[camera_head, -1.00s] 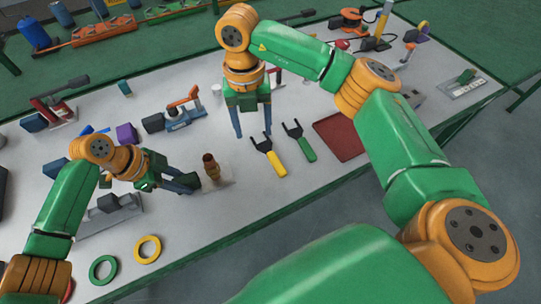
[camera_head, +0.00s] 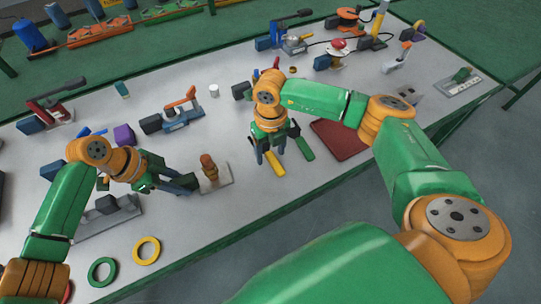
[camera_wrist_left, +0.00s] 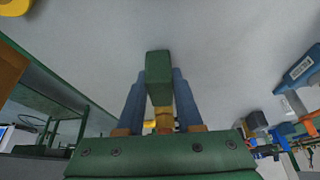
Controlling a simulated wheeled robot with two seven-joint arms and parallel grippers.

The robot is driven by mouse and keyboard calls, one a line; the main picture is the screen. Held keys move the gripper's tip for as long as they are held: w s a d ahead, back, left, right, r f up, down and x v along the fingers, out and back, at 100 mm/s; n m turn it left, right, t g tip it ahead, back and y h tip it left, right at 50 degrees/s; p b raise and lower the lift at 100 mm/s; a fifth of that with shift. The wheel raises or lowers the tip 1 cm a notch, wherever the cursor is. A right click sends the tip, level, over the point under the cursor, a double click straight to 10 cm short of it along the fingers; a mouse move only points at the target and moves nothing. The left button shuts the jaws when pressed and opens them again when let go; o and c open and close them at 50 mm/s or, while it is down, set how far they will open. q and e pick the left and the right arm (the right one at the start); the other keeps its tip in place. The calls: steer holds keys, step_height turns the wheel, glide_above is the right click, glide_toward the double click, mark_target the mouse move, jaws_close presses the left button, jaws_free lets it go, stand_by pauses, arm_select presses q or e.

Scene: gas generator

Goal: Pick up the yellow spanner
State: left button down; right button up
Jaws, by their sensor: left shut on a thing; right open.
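The yellow spanner (camera_head: 274,163) lies on the table right of the middle in the head view. My right gripper (camera_head: 268,158) is open, pointing down just over the spanner's upper end, with its fingers around that end; the arm partly hides it. I cannot tell whether they touch. In the left wrist view, a green block (camera_wrist_left: 158,72) and an orange-yellow part (camera_wrist_left: 163,118) show between the left fingers (camera_wrist_left: 158,100).
A green spanner (camera_head: 304,148) lies just right of the yellow one. A dark red tray (camera_head: 338,139) lies beyond it. A yellow ring (camera_head: 147,250) and a green ring (camera_head: 102,271) lie at the front left. The table's front edge is near.

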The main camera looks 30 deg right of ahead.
mark_target(274, 157)
jaws_close()
steer(key=shift+r, duration=0.1)
steer(key=r+n, duration=0.2)
steer(key=n, duration=0.3)
steer(key=r+n, duration=0.3)
steer(key=n, duration=0.3)
steer(key=r+n, duration=0.3)
steer(key=n, duration=0.2)
steer(key=shift+s+d+r, duration=0.15)
steer(key=shift+s+d, duration=0.15)
steer(key=shift+s, duration=0.1)
